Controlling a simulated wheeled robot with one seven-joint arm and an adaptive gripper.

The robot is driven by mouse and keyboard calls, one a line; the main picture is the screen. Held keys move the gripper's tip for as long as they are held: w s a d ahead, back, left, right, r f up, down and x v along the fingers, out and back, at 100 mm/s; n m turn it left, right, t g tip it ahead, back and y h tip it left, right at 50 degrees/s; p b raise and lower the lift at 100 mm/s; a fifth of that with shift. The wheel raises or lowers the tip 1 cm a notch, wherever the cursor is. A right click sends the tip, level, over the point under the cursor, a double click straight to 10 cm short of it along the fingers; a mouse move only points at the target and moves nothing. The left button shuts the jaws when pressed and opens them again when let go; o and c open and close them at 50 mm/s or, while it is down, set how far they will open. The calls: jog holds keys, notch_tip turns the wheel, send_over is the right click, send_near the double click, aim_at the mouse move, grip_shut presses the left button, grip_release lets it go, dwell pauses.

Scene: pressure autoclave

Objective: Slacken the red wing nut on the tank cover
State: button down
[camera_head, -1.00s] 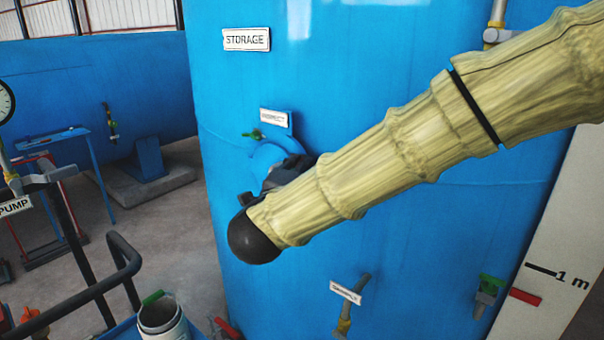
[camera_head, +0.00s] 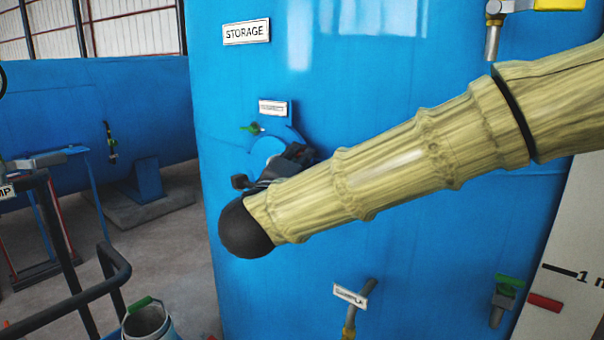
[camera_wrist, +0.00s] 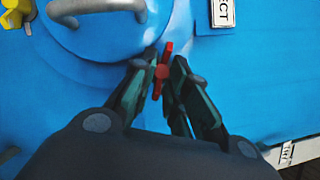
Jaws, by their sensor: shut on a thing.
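The red wing nut (camera_wrist: 162,71) shows in the wrist view, at the edge of the round blue tank cover (camera_wrist: 95,35). My gripper (camera_wrist: 160,75) has its two dark fingers on either side of the nut and is shut on it; one wing sticks up beyond the fingertips. In the head view, the blue cover (camera_head: 268,150) is partly hidden behind my gripper (camera_head: 298,158) and my arm, and the wing nut cannot be seen there.
A grey handle (camera_wrist: 95,6) crosses the cover. A sign (camera_wrist: 222,14) is on the tank to the right. In the head view, the blue storage tank (camera_head: 400,60) carries a lower tap (camera_head: 350,318) and a right-hand valve (camera_head: 503,298). A bucket (camera_head: 148,322) and black railing (camera_head: 70,230) are at lower left.

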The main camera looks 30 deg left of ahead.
jog(key=shift+f+m+b, duration=0.35)
jog(key=shift+m+b, duration=0.45)
jog(key=shift+b, duration=1.15)
jog(key=shift+r+t+h+b, duration=0.2)
jog(key=shift+t+h+b, duration=0.1)
jog(key=shift+t+b, duration=0.15)
jog(key=c, duration=1.4)
grip_release()
jog(key=v, duration=1.2)
jog(key=shift+r, duration=0.1)
jog(key=shift+w+m, duration=0.1)
jog(key=shift+m, duration=0.2)
